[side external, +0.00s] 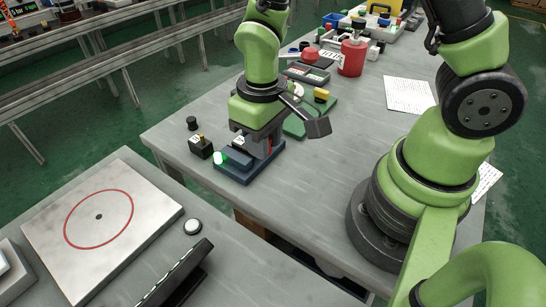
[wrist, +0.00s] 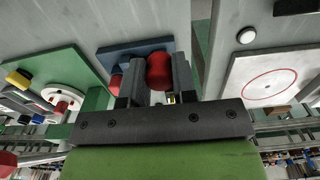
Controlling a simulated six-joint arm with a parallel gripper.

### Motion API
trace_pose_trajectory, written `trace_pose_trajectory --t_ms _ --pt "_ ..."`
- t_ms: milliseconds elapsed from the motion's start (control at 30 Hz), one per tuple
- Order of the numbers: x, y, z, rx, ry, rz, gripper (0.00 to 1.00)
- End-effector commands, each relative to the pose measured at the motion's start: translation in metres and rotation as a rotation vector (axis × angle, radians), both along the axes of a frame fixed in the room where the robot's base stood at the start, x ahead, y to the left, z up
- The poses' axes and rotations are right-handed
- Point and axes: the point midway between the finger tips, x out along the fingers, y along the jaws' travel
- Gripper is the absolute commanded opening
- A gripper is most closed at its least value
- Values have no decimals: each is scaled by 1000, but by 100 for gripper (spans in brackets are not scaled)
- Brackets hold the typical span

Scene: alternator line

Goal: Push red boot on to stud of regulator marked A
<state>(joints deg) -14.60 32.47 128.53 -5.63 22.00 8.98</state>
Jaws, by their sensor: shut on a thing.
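My gripper (wrist: 158,75) is shut on a red boot (wrist: 159,71), which sits between the two grey fingers in the wrist view. In the side view my gripper (side external: 262,150) is low over a dark blue base (side external: 238,178); the boot is mostly hidden there. The blue base also shows behind the fingers in the wrist view (wrist: 118,50). A second red piece (wrist: 115,85) is partly hidden beside the left finger. A small black block with a brass stud (side external: 201,148) stands left of the blue base. I cannot read a letter A, nor tell whether the boot touches any stud.
A green light (side external: 219,158) glows at the base's left end. A black cap (side external: 192,123) stands behind the black block. A green board (side external: 296,125) with a yellow block (side external: 321,95) lies just behind my gripper. A red can (side external: 352,58) stands farther back.

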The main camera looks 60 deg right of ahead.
Motion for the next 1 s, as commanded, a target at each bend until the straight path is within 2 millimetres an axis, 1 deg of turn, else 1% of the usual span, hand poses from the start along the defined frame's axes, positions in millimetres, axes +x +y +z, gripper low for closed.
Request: trace_pose_trajectory --t_ms 33,100,200,300,433,567,1000 --pt "15 -6 4 1 -6 -9 4" --pt "31 -15 9 1 -7 -8 4" --pt "50 -27 15 0 -6 -6 4" --pt "62 -36 21 1 -3 -5 4" --pt "67 -41 21 0 0 -2 4" --pt "67 -41 16 0 1 -1 4" --pt "67 -40 -11 1 1 -1 4"
